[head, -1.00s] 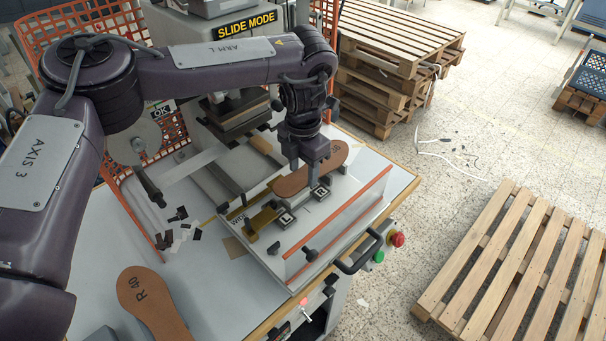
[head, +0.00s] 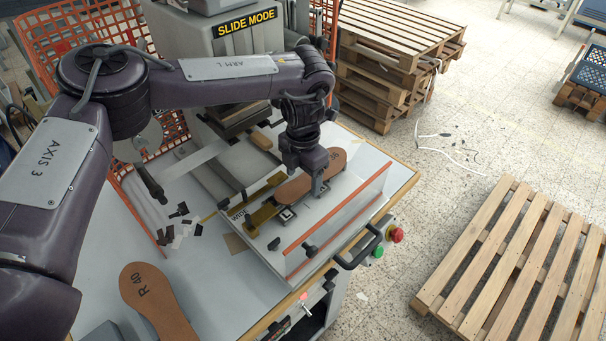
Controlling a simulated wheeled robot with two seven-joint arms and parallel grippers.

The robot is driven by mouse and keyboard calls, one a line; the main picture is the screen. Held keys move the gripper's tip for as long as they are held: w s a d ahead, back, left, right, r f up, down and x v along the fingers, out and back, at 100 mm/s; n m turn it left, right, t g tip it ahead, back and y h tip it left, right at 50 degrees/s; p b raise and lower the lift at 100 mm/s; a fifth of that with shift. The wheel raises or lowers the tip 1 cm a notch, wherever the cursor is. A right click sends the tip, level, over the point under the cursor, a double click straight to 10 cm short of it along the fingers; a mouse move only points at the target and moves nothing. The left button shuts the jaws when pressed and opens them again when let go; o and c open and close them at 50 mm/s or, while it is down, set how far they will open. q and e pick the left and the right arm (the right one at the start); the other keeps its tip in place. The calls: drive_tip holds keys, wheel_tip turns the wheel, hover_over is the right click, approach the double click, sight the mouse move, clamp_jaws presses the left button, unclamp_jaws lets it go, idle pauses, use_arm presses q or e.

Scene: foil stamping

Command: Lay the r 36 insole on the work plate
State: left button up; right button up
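A brown insole (head: 291,193) lies lengthwise over the work plate (head: 330,212) of the stamping machine, its far end marked with a small label too blurred to read surely. My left gripper (head: 317,191) points down at the near edge of this insole, with its fingers closed on that edge. I cannot tell whether the insole touches the plate. The plate's L and R marker blocks are partly covered. Another brown insole (head: 147,300), marked R 40, lies on the table at the lower left. My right gripper is not in view.
A clear guard with an orange top edge (head: 338,208) stands along the plate's front. The press head (head: 232,115) is behind to the left. A brass-coloured clamp (head: 262,217) sits at the plate's left end. Dark scraps (head: 180,211) lie on the table (head: 105,235).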

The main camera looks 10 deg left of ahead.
sight(304, 183)
use_arm(q)
drive_tip(key=shift+r, duration=0.15)
drive_tip(key=shift+r+p, duration=0.3)
drive_tip(key=shift+r, duration=0.1)
wheel_tip(304, 183, up, 4)
drive_tip(key=b, duration=0.3)
wheel_tip(304, 183, up, 8)
drive_tip(key=shift+f, duration=0.2)
drive_tip(key=shift+d, duration=0.1)
